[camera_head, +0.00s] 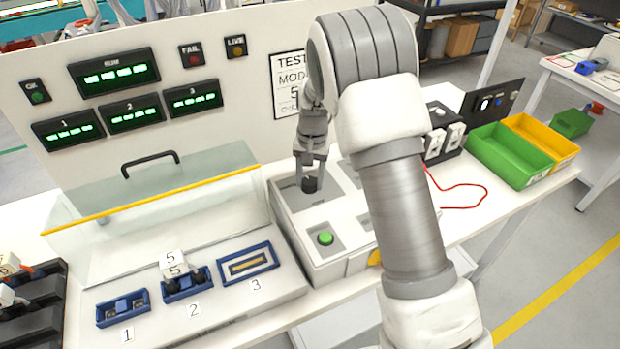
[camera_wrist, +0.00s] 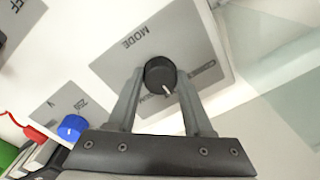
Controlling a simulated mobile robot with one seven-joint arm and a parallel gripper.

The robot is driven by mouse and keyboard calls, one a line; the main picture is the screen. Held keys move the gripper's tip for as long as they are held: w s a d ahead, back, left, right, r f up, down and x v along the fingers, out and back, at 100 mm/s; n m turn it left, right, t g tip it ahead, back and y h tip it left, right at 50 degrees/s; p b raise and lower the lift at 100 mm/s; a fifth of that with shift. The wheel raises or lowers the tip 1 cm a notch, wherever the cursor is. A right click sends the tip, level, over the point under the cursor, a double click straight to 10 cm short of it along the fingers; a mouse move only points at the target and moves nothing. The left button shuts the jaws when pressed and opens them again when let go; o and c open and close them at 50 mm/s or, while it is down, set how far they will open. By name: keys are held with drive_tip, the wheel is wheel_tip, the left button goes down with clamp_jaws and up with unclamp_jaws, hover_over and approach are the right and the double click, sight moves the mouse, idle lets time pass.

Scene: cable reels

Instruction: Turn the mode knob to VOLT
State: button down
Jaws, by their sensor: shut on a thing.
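The black round mode knob (camera_wrist: 160,74) sits on a grey panel labelled MODE in the wrist view. A white pointer line on it points toward the lower right of that picture. In the head view the knob (camera_head: 309,185) is on the grey-white control box (camera_head: 345,267), at its back left. My gripper (camera_head: 311,178) reaches down over the knob. In the wrist view my gripper's fingers (camera_wrist: 160,78) stand on either side of the knob and are shut on it. The labels around the knob are partly hidden by the fingers, and I cannot read VOLT.
A green button (camera_head: 325,238) is at the front of the box. A clear cover with a yellow edge (camera_head: 150,205) stands left, behind blue fixtures (camera_head: 123,308). A green bin (camera_head: 508,155) and a yellow bin (camera_head: 545,138) stand right. A red cable (camera_head: 470,187) lies near them.

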sight(313, 181)
drive_tip(key=shift+r, duration=0.1)
idle(0.3)
drive_tip(key=shift+c, duration=1.5)
unclamp_jaws()
wheel_tip(313, 181, up, 17)
drive_tip(key=shift+d+r, duration=0.15)
drive_tip(key=shift+d, duration=0.2)
drive_tip(key=shift+s, duration=0.1)
